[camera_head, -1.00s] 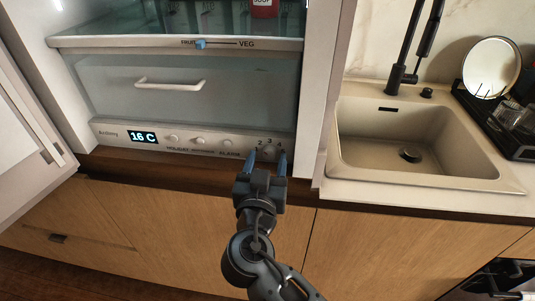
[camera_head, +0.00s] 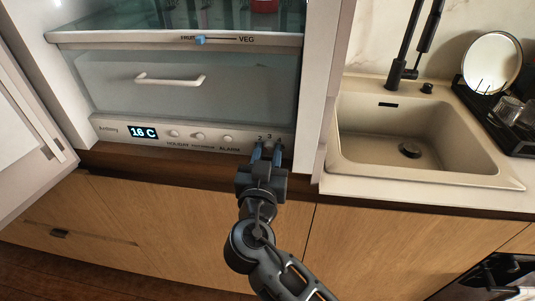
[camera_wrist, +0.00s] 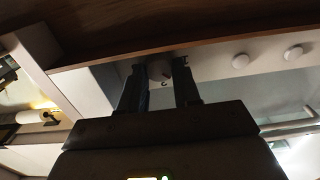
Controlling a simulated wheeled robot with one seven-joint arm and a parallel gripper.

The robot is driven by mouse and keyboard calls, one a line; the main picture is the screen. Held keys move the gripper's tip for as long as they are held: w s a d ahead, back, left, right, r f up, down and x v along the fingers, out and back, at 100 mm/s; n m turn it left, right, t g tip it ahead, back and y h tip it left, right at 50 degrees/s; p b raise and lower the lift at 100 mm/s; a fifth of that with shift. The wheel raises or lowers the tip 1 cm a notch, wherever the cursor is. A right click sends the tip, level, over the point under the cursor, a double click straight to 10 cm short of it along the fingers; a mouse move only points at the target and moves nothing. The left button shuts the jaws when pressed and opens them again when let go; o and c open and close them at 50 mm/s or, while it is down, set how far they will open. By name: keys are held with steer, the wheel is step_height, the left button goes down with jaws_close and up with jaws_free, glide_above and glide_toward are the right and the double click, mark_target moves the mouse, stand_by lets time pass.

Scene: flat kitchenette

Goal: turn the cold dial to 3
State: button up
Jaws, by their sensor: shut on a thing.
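The cold dial (camera_wrist: 158,72) is a small pale knob at the right end of the fridge's white control panel (camera_head: 110,127). In the wrist view it sits between my two fingers. My gripper (camera_head: 266,152) has its blue-tipped fingers on either side of the dial and is shut on it. In the head view the fingers hide most of the dial, and the printed numbers above it are partly covered and small. I cannot read which number it points to. The panel display (camera_head: 143,132) reads 16 C.
Several small round buttons (camera_head: 198,136) sit left of the dial. Above is a clear drawer with a white handle (camera_head: 170,79) and a blue slider (camera_head: 200,40). The open fridge door (camera_head: 30,140) stands at left. A sink (camera_head: 415,175) is at right.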

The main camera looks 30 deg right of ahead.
steer(key=shift+f+b, duration=0.2)
steer(key=shift+b, duration=0.5)
steer(key=m+b, duration=0.1)
steer(key=b, duration=0.3)
steer(key=shift+f+m, duration=0.2)
steer(key=shift+m, duration=0.2)
steer(key=m+b, duration=0.1)
steer(key=b, duration=0.4)
steer(key=shift+f+m, duration=0.1)
steer(key=shift+m, duration=0.3)
steer(key=m+b, duration=0.3)
steer(key=b, duration=0.4)
steer(key=shift+s, duration=0.1)
steer(key=m+b, duration=0.2)
steer(key=b, duration=0.1)
steer(key=shift+r, duration=0.3)
steer(key=shift+r+b, duration=0.15)
steer(key=shift+b, duration=0.2)
steer(key=shift+d, duration=0.1)
steer(key=o, duration=1)
steer(key=shift+o, duration=0.3)
